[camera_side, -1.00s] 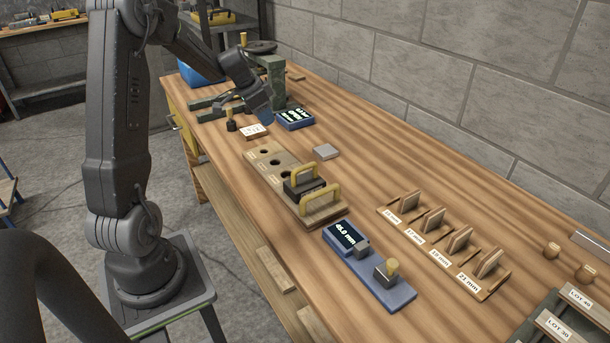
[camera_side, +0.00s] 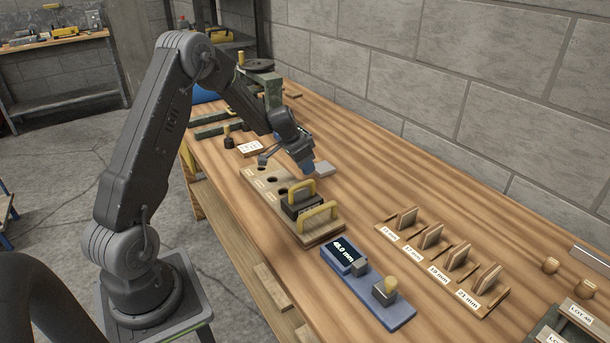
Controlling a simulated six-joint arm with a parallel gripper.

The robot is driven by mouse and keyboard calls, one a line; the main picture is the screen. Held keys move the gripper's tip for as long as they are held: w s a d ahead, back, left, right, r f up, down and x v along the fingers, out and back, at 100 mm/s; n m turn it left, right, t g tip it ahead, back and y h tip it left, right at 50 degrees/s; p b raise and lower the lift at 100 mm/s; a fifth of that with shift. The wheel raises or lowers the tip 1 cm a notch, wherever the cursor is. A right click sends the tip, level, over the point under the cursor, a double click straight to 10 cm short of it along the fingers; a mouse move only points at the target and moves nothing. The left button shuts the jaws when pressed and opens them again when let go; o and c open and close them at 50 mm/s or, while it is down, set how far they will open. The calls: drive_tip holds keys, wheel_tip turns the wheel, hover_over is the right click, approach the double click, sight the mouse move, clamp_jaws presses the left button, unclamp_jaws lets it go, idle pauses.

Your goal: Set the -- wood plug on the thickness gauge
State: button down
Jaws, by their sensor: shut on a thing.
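The thickness gauge (camera_side: 398,312) is a long blue base on the bench with a dark display reading about 48.0 mm and a grey block with a pale knob at its near end. My gripper (camera_side: 306,167) is above the bench, behind the gauge and near the far end of the board with holes. Two small round wooden pieces (camera_side: 551,265) (camera_side: 583,286) stand at the right; I cannot tell whether either is the wood plug.
The wooden board with holes (camera_side: 258,185) carries blocks with yellow handles (camera_side: 320,219). A rack (camera_side: 405,247) of veneer pieces with mm labels stands right of the gauge. LOT-labelled trays (camera_side: 578,316) sit front right.

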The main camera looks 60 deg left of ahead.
drive_tip(key=shift+f, duration=1.7)
drive_tip(key=c, duration=1)
unclamp_jaws()
drive_tip(key=shift+f, duration=0.1)
